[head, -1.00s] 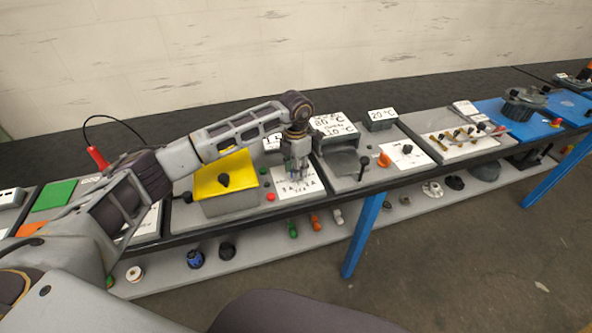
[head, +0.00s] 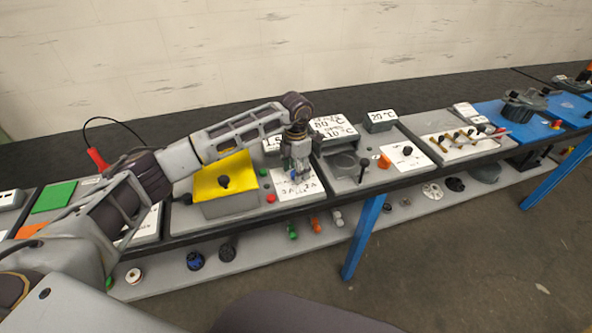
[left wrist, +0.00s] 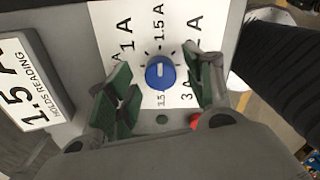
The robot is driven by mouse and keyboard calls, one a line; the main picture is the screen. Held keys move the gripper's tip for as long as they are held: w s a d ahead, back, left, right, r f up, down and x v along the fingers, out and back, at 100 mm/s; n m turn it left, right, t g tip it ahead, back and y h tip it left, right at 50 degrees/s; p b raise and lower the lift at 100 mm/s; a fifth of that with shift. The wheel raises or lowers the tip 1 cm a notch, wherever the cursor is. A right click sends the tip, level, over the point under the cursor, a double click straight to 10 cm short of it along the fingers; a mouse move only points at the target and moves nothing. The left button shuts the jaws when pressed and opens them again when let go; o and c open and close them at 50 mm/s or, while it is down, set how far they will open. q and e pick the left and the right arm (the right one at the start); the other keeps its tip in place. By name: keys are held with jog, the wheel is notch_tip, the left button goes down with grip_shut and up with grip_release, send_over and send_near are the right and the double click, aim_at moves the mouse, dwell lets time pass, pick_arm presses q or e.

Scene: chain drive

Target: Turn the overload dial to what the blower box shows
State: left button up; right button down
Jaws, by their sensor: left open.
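The overload dial (left wrist: 160,73) is a round blue knob with a short white mark, on a white card (left wrist: 110,18) lettered with amp values, among them 1 A, 1.5 A and 3 A. I cannot tell surely which value its mark points to. My left gripper (head: 296,172) is over this card in the head view. In the left wrist view its green-padded fingers (left wrist: 157,78) are spread on either side of the dial, with gaps showing. A sign (left wrist: 35,85) beside the card reads 1.5 A, "holds reading"; it is partly hidden in the head view (head: 271,145). My right gripper is not in view.
A yellow-topped box (head: 222,184) with a black knob stands left of the card. A red button (head: 271,198) is close by. A grey unit with temperature signs (head: 333,128) stands to the right. Several small parts lie on the lower shelf (head: 262,248).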

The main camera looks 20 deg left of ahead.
pick_arm(q)
notch_tip(320, 180, up, 12)
dwell(0.6)
jog(key=shift+f, duration=0.1)
dwell(0.4)
